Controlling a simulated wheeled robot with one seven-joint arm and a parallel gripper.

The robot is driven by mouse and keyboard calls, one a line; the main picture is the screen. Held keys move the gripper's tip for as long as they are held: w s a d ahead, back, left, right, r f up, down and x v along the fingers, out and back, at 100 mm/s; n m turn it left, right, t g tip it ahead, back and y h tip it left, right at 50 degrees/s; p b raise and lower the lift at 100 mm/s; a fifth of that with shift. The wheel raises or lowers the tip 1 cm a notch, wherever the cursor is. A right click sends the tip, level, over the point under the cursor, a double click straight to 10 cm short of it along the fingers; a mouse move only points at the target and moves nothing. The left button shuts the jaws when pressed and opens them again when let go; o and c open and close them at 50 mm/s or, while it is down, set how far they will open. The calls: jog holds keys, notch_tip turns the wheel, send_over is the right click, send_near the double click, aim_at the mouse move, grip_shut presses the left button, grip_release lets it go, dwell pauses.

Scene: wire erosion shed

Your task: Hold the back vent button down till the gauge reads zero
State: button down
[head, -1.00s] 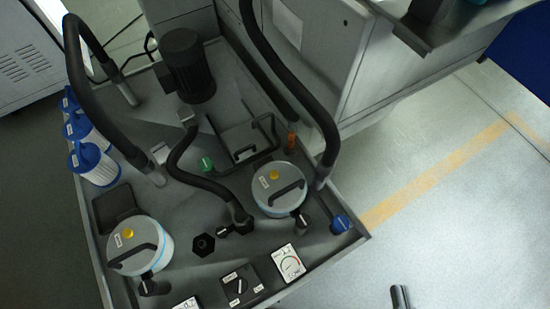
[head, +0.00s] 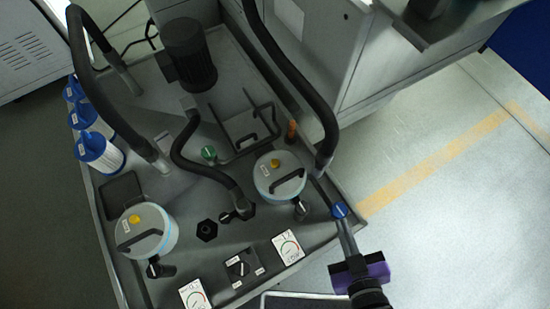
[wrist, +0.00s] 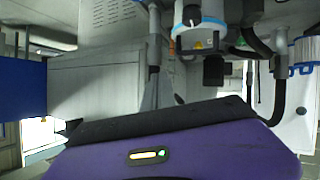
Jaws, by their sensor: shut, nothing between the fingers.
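Two pale canisters with blue bands stand on the grey machine deck. The farther, right one carries a yellow button (head: 275,163) beside a dark handle on its lid. The nearer, left one carries another yellow button (head: 135,219). A square white gauge (head: 289,247) stands near the right canister, and another gauge (head: 193,295) is at the bottom edge; both needles are too small to read. My gripper (head: 342,222) is shut and empty at the deck's right corner, its tips overlapping the blue knob (head: 339,211) in the picture; I cannot tell whether they touch. It is apart from both buttons.
Thick black hoses (head: 290,85) arch over the deck, and a thinner hose (head: 185,160) runs between the canisters. A dark motor (head: 189,55) stands at the back. A selector switch (head: 240,268) sits between the gauges. Open floor (head: 440,215) lies to the right.

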jog(key=w+a+f+n+g+p, duration=0.2)
jog(key=w+a+n, duration=0.2)
jog(key=w+a, duration=0.45)
notch_tip(320, 180, up, 2)
jog(key=n+g+p, duration=0.2)
jog(key=n, duration=0.1)
send_over(276, 166)
notch_tip(276, 166, down, 7)
jog(key=b, duration=0.6)
jog(key=shift+r+b, duration=0.2)
jog(key=shift+b, duration=0.2)
jog(key=shift+f+b, duration=0.55)
jog(key=shift+f, duration=0.5)
jog(key=shift+f, duration=0.15)
jog(key=shift+f, duration=0.25)
jog(key=shift+f+b, duration=0.35)
jog(key=shift+f, duration=0.2)
dwell(2.8)
